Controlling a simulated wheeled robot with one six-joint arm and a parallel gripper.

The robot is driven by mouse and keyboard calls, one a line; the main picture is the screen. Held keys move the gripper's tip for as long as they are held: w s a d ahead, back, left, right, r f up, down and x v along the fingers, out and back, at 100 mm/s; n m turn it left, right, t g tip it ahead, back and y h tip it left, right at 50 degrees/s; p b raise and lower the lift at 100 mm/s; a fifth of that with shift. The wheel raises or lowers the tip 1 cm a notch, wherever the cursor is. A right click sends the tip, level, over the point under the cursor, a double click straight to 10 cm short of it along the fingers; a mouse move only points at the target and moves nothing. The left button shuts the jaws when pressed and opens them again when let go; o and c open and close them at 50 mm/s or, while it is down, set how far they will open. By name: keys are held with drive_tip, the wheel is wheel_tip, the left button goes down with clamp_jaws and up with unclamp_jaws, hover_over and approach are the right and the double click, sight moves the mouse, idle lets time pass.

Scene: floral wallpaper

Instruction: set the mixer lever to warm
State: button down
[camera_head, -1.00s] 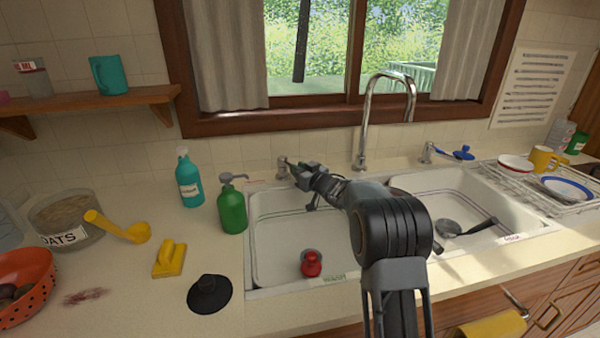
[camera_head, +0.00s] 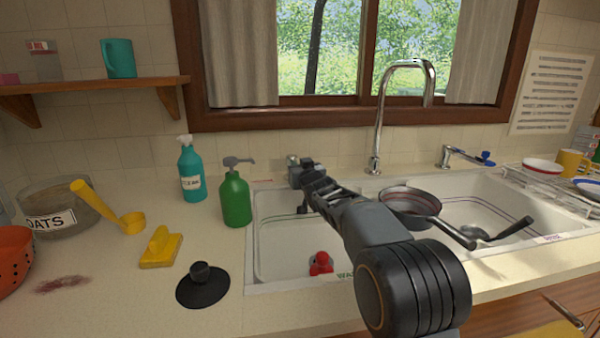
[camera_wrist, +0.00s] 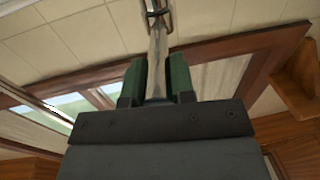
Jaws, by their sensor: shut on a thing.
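A slim metal lever (camera_wrist: 157,45) runs between the green finger pads of my gripper (camera_wrist: 156,82) in the wrist view. The pads are shut on it. In the head view my gripper (camera_head: 296,170) is at the back left of the sink, against the wall side, and hides most of this lever and its base. The tall curved chrome faucet (camera_head: 378,120) stands to its right, apart from my gripper. A second lever with a blue end (camera_head: 470,157) is farther right. I cannot read any warm mark near the held lever.
A green pump bottle (camera_head: 234,200) and a teal spray bottle (camera_head: 191,172) stand left of my gripper. A black stopper (camera_head: 202,288) lies on the counter, whose front left is partly clear.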

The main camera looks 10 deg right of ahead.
drive_tip(key=shift+r, duration=0.2)
drive_tip(key=c, duration=1)
unclamp_jaws()
drive_tip(key=shift+f, duration=0.15)
drive_tip(key=shift+o, duration=0.2)
drive_tip(key=shift+s, duration=0.1)
drive_tip(key=s+d, duration=0.1)
drive_tip(key=s, duration=1.2)
drive_tip(key=shift+s+d, duration=0.25)
drive_tip(key=shift+d, duration=0.1)
drive_tip(key=shift+c, duration=0.5)
